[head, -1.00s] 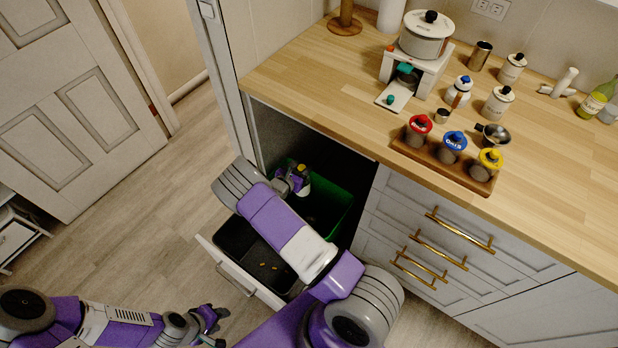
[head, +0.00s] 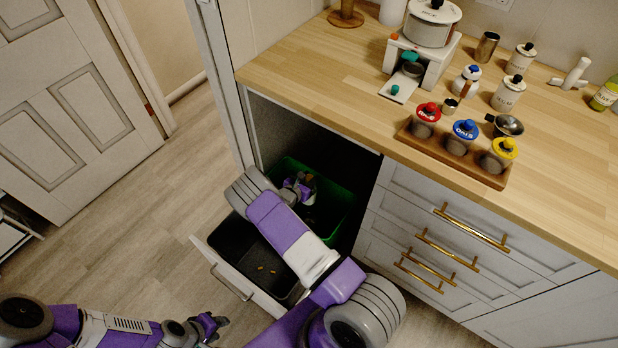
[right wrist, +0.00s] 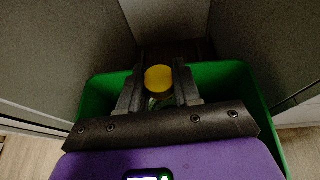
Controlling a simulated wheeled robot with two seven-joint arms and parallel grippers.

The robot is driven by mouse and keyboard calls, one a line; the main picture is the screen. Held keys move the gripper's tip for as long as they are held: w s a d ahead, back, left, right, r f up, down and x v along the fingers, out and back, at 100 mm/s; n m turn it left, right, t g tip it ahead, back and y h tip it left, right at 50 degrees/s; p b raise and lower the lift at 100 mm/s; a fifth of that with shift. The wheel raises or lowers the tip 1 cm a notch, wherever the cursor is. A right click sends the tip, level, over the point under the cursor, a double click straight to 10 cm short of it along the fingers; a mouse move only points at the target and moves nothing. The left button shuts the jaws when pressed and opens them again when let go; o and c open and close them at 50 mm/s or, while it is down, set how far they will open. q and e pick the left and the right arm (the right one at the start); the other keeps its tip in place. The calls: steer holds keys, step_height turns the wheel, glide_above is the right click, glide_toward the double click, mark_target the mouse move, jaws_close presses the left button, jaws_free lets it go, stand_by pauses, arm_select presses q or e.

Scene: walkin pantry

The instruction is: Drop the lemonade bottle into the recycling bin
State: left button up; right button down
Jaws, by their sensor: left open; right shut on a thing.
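The lemonade bottle shows in the right wrist view as a yellow cap (right wrist: 158,78) between my right fingers, with a little of the body below it. My right gripper (right wrist: 158,92) is shut on the bottle at its cap end, over the green bin (right wrist: 97,92). In the head view my right gripper (head: 303,187) is within the green bin's (head: 340,212) opening, and the bottle is mostly hidden there. My left gripper (head: 212,325) is open and empty, low over the floor at the bottom left.
A black bin (head: 226,238) with small yellow scraps sits in front of the green one in the pulled-out drawer (head: 222,272). The wooden counter (head: 310,75) above holds a pot, jars and a tray of lidded canisters.

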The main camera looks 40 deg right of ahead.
steer(key=c, duration=0.7)
jaws_free()
steer(key=shift+a, duration=0.1)
steer(key=p+v, duration=0.2)
steer(key=v, duration=0.5)
steer(key=shift+s+a+r+p, duration=0.1)
steer(key=shift+a+p, duration=0.05)
steer(key=shift+p, duration=0.25)
